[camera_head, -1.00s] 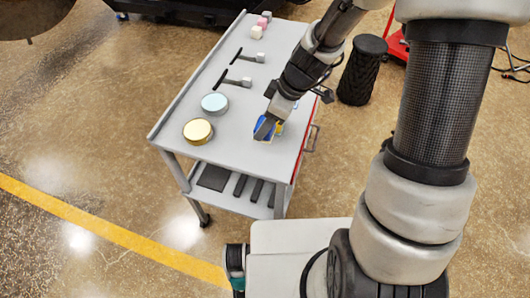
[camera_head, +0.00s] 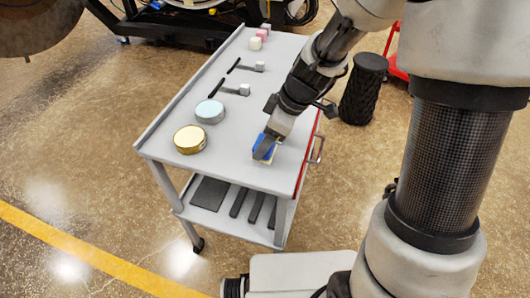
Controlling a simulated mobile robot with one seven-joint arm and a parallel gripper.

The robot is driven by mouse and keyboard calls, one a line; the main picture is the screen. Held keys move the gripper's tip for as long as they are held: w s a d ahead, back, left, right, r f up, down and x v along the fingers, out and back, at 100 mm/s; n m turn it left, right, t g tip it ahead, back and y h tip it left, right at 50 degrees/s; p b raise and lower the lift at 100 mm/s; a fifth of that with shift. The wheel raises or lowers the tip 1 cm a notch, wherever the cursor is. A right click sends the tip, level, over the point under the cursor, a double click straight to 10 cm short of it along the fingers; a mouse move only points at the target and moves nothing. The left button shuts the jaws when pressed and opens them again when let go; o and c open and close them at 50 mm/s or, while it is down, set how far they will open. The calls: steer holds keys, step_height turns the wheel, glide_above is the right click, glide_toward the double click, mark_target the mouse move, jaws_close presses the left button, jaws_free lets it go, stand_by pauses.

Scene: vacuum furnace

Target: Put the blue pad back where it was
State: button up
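The blue pad (camera_head: 263,147) is at the near right part of the grey cart's top (camera_head: 225,167), to the right of the gold round tin (camera_head: 190,139). A pale edge shows below the blue. My gripper (camera_head: 265,149) reaches down from the upper right and its dark fingers overlap the pad. The fingers partly hide the pad. I cannot tell whether they grip it or only touch it, or whether the pad rests on the cart top.
A light blue round tin (camera_head: 210,111), two black-handled tools with grey heads (camera_head: 244,90) and small pink and white blocks (camera_head: 255,43) stand along the cart top. Dark pieces lie on the lower shelf (camera_head: 215,217). A black ribbed stool (camera_head: 363,90) stands right of the cart.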

steer(key=shift+f+b, duration=0.3)
steer(key=shift+f, duration=1.5)
steer(key=shift+f+b, duration=0.25)
steer(key=shift+b, duration=0.05)
steer(key=o, duration=1.1)
steer(key=shift+r, duration=0.1)
